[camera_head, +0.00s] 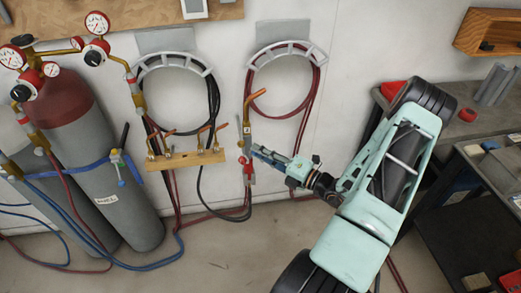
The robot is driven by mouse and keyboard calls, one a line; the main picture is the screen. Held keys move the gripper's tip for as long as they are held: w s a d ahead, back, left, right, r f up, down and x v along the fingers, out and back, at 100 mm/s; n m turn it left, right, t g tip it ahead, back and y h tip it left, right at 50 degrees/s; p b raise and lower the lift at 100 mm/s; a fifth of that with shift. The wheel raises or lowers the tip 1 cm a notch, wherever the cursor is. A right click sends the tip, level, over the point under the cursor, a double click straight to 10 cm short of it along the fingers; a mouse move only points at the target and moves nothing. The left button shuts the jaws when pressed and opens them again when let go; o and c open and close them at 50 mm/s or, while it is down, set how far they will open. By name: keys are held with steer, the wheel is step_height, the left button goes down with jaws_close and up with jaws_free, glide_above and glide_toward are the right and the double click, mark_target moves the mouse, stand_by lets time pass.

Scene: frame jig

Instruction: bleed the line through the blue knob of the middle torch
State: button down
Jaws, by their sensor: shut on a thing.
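An upright brass torch (247,110) with a curved orange-copper tip and a small white number label stands in front of the right hose coil, to the right of the wooden rack. A red knob (250,165) shows on its lower part. My gripper (257,151) reaches in from the right and is shut at this torch's body, just below the label. The fingertips hide what exactly they hold there. No blue knob is clear on this torch. Other torches with copper tips (213,135) stand on the wooden rack (184,160) to the left.
Gas cylinders (85,140) with gauges stand at the left. Two hose coils hang on wall hangers (175,60) and (285,50). Hoses run down to the floor. Dark benches (470,130) stand at the right, beside my arm. The middle floor is mostly clear.

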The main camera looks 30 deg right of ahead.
steer(key=shift+m+p, duration=0.35)
steer(key=shift+m, duration=0.85)
steer(key=c, duration=1.8)
jaws_free()
steer(key=shift+o, duration=0.2)
steer(key=v, duration=1.2)
steer(key=shift+f, duration=0.1)
